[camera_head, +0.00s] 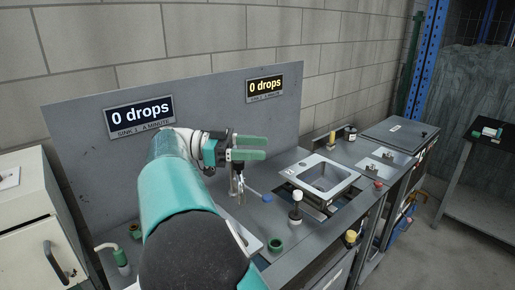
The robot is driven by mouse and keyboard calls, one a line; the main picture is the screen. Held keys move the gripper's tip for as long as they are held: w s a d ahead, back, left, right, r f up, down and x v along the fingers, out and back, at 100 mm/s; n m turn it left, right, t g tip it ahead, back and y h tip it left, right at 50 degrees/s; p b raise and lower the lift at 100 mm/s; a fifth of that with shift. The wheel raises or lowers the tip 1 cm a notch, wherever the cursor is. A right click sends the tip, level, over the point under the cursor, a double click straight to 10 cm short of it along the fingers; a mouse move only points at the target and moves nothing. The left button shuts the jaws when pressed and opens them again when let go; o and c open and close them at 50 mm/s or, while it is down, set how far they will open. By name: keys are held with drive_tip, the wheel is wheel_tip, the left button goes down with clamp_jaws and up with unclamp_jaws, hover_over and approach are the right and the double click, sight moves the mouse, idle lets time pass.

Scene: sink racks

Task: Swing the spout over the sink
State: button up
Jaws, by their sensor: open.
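My gripper (265,148) is at the end of my teal arm, in front of the grey back panel. Its two green fingers point right and stand apart, with nothing visible between them. A slim metal piece (237,186), which looks like a tap with a spout, stands upright on the counter just below my gripper. I cannot tell which way its spout points. A grey sink basin (327,175) is set in the counter to the right of it. The pale edge of another basin (246,237) shows beside my arm, which hides most of it.
Two "0 drops" displays (140,115) (265,86) hang on the back panel (200,95). A pale cabinet (40,225) stands left.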

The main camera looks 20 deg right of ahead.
drive_tip(key=shift+s+r, duration=0.35)
drive_tip(key=shift+s, duration=0.45)
drive_tip(key=shift+s+r, duration=0.3)
drive_tip(key=shift+s, duration=0.45)
